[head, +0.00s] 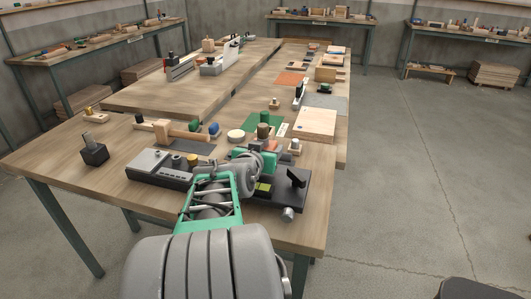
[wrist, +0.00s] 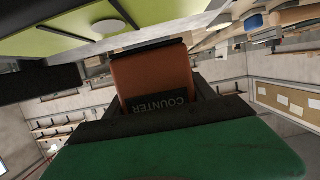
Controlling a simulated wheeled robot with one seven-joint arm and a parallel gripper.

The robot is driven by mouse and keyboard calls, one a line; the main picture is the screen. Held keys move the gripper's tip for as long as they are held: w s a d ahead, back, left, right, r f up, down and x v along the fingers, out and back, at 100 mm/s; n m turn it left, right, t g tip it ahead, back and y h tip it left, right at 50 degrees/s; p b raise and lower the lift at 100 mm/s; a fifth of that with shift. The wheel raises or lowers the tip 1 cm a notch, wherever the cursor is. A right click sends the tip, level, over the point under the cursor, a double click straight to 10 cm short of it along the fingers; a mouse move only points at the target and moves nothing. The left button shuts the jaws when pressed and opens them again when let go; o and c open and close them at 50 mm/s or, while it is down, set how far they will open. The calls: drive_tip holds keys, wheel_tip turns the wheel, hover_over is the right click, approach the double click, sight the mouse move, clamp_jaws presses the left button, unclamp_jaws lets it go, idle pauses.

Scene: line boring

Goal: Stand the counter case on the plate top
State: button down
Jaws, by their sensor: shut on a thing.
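The counter case (wrist: 152,75) is an orange-brown block with a black label reading COUNTER, upside down in the wrist view. My gripper (wrist: 160,98) is shut on it, with dark jaw parts at either side. In the head view my gripper (head: 264,158) is over the near right part of the bench, and my arm and gripper hide most of the case. A dark flat plate (head: 293,197) lies just right of and below it, with a black upright piece on it. I cannot tell whether the case touches the plate.
A grey boxed device (head: 160,168) stands left of my arm. A wooden mallet (head: 178,131), a black block (head: 94,151), a light wooden box (head: 315,124) and a green mat (head: 266,127) with a dark green cylinder crowd the bench (head: 60,150). The front left corner is clear.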

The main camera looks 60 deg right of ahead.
drive_tip(key=shift+f, duration=0.65)
drive_tip(key=shift+f+b, duration=0.25)
drive_tip(key=shift+b, duration=0.05)
drive_tip(key=shift+c, duration=1.6)
unclamp_jaws()
drive_tip(key=shift+r+p, duration=0.35)
drive_tip(key=shift+p, duration=0.15)
drive_tip(key=v, duration=0.7)
drive_tip(key=shift+a+f+b, duration=0.15)
drive_tip(key=shift+a+b, duration=0.2)
drive_tip(key=shift+b, duration=0.05)
